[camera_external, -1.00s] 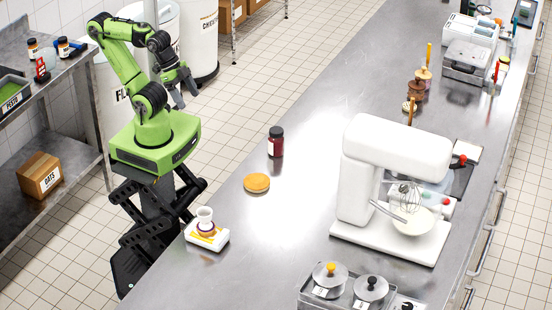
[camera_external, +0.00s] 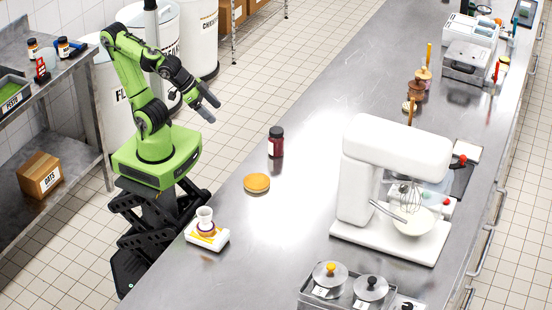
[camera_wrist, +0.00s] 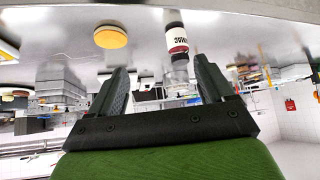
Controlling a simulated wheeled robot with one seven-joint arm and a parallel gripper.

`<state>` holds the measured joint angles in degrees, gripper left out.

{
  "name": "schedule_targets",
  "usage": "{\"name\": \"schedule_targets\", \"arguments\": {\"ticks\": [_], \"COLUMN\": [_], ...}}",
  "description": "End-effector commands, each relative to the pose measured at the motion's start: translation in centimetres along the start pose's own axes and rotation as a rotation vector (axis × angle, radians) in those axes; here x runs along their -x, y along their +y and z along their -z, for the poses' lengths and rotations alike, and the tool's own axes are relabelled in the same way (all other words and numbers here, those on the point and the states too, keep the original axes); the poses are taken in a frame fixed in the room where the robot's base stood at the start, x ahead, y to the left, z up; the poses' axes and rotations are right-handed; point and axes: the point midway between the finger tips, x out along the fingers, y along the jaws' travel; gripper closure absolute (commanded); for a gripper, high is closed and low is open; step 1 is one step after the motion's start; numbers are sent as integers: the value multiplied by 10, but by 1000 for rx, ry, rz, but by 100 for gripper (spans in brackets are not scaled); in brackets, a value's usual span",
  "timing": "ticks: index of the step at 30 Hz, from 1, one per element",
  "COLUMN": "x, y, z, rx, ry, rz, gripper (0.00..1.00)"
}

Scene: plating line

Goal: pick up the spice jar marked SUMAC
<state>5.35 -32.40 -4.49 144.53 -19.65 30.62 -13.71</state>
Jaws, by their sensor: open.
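My gripper (camera_external: 208,107) is in the air left of the counter, up and left of the jar, pointing towards the counter side. In the wrist view my gripper (camera_wrist: 163,78) has its two fingers apart with nothing held. The jar shows beyond the gap, towards the right finger.
A round orange-topped lid or disc (camera_external: 256,183) lies near the jar. A white stand with a small cup (camera_external: 206,232) is at the near edge. A white mixer (camera_external: 395,180) stands to the right. Two jars (camera_external: 63,46) sit on the left shelf.

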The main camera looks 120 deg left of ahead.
Motion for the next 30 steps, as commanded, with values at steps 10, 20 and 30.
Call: {"name": "schedule_targets", "arguments": {"ticks": [10,20,30], "x": [-106,-147,-189], "y": [-10,-23,-32], "z": [20,54,75], "rx": [141,145,145], "ry": [449,469,473], "rz": [171,182,176], "gripper": [19,19,19]}}
